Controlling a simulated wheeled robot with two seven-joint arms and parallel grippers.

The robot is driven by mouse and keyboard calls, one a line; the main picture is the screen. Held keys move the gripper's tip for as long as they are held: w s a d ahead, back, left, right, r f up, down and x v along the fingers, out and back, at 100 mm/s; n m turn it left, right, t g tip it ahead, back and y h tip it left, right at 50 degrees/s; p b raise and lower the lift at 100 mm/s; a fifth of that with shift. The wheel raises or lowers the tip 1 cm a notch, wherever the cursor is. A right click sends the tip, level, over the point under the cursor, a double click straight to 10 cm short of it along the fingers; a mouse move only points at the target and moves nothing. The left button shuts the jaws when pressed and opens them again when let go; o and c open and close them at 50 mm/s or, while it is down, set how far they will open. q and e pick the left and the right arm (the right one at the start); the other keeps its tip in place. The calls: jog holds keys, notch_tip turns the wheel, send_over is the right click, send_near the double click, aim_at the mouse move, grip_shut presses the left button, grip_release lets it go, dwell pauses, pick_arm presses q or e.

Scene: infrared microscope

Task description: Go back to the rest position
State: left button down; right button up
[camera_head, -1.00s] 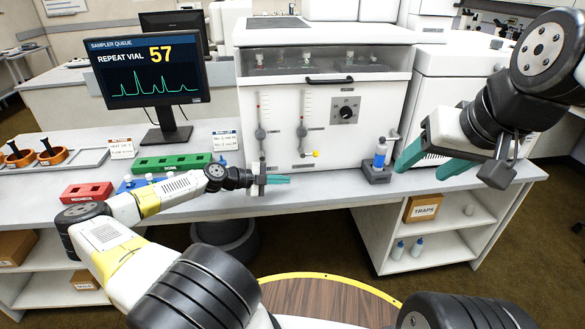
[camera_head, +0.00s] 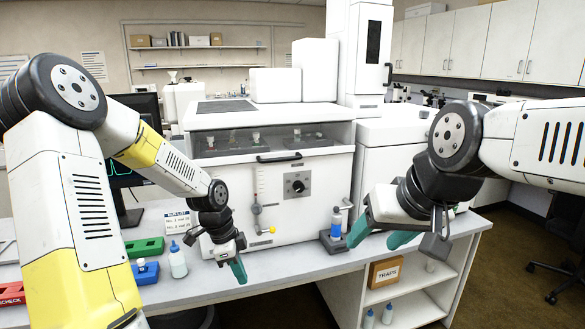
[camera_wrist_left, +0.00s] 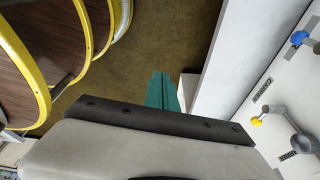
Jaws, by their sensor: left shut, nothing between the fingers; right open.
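My left gripper (camera_head: 238,270) hangs in front of the white instrument (camera_head: 275,183), near the bench's front edge. Its teal fingers point down and are shut with nothing between them. They also show closed together in the left wrist view (camera_wrist_left: 162,92). My left arm is folded with its elbow high at the left. My right gripper (camera_head: 380,235) is at the right, in front of the bench, with its teal fingers apart and empty. Its arm comes in from the right edge.
A white bottle with a blue cap (camera_head: 178,262) stands left of my left gripper. Green (camera_head: 143,247) and red (camera_head: 12,293) blocks sit on the bench. The monitor (camera_head: 118,180) is partly hidden by my left arm.

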pick_arm(q)
jog(key=s+r+n+t, duration=0.3)
jog(key=s+r+n, duration=0.5)
jog(key=r, duration=0.4)
jog(key=s+r+n+t, duration=0.2)
jog(key=s+r+n, duration=0.6)
jog(key=s+r, duration=0.2)
notch_tip(320, 180, up, 2)
jog(key=shift+a+r+t+y, duration=0.1)
jog(key=shift+a+t+y, duration=0.1)
jog(key=shift+t+y, duration=0.15)
